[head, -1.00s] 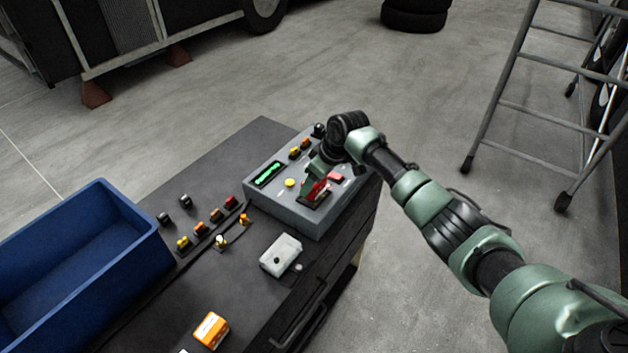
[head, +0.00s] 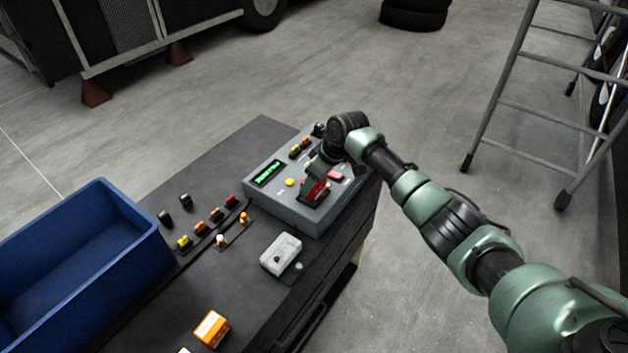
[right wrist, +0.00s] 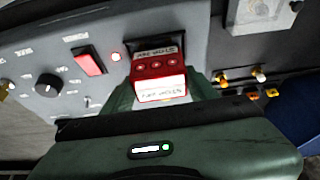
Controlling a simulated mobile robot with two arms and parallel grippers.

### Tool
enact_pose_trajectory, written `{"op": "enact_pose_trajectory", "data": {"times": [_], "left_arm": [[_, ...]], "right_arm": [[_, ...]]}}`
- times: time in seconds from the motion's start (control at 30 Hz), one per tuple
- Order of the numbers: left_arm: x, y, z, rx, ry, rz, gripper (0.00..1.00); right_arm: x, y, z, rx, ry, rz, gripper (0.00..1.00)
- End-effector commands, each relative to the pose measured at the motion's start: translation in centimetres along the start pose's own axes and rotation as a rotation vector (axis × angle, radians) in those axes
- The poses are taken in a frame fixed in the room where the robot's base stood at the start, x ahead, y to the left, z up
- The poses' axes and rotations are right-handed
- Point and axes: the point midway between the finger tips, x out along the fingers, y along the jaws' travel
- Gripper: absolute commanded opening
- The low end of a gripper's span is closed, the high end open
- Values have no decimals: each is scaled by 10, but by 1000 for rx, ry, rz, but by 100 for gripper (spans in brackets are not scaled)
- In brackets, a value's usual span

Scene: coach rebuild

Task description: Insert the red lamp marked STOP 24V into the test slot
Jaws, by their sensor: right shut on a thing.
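The red lamp (right wrist: 160,77), with white labels that read partly as STOP 24V, sits between the fingers of my right gripper (right wrist: 162,90), which is shut on it. In the head view the red lamp (head: 315,190) shows at the front of the grey tester (head: 285,210), with my right gripper (head: 316,186) over it. The lamp's far end is at the tester's face; the test slot is hidden behind lamp and fingers, so I cannot tell how deep it sits. My left gripper is not in view.
The tester carries a green-lit display (head: 268,173), a yellow button (head: 290,182) and a red power switch (right wrist: 88,61). Small lamps (head: 217,214), a pale box (head: 281,254), an orange box (head: 210,329) and a blue bin (head: 130,245) stand left.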

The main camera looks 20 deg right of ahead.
Motion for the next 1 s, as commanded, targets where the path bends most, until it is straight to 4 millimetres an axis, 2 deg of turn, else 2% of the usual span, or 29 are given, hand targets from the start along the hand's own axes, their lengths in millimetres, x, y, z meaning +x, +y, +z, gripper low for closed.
{"op": "enact_pose_trajectory", "data": {"times": [0.83,1.0], "left_arm": [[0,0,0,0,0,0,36],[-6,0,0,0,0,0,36]], "right_arm": [[6,0,2,-1,1,0,13],[1,0,0,-1,1,0,13]]}}
